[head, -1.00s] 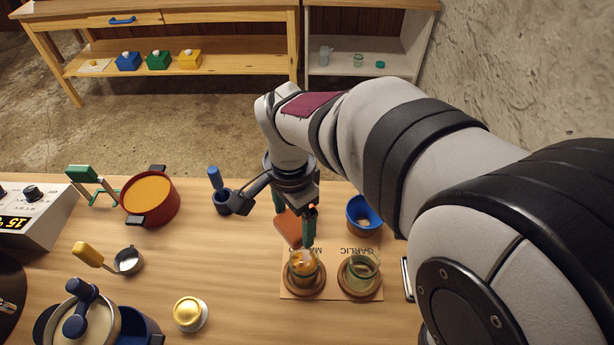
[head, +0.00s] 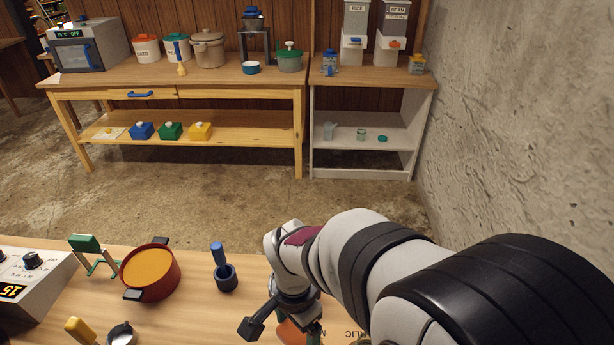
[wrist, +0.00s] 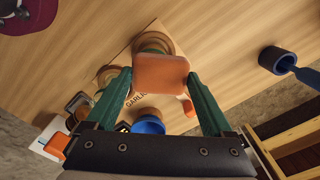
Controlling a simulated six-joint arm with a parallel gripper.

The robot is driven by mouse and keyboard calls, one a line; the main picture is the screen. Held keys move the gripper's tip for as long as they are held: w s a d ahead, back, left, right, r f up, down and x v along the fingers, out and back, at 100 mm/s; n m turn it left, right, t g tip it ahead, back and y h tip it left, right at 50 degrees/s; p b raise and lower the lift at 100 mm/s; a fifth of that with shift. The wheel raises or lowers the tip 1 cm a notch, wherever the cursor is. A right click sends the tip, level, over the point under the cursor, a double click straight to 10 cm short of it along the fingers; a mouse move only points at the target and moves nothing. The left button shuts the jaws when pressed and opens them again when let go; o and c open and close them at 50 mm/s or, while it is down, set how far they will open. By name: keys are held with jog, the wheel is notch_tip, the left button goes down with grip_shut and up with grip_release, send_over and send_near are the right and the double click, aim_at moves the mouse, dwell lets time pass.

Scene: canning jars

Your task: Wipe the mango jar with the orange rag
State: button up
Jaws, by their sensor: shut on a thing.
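The orange rag (wrist: 161,73) is pinched between the green fingers of my gripper (wrist: 159,78) in the wrist view. In the head view the rag (head: 290,332) shows partly beside my gripper (head: 300,328) at the bottom edge. The mango jar is outside the head view. In the wrist view, a round wooden coaster (wrist: 153,39) shows just beyond the rag; the rag covers most of what stands there, so contact with the jar cannot be told.
Shelves (head: 190,70) stand across the floor.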

jog(key=shift+f, duration=0.8)
jog(key=shift+d+r, duration=0.1)
jog(key=shift+d, duration=0.75)
jog(key=shift+c, duration=0.7)
jog(key=shift+d, duration=0.85)
jog(key=shift+a, duration=1.25)
jog(key=shift+w+a, duration=0.1)
jog(key=shift+a, duration=0.25)
jog(key=shift+d, duration=1.6)
jog(key=shift+a, duration=1.7)
jog(key=shift+r, duration=4.1)
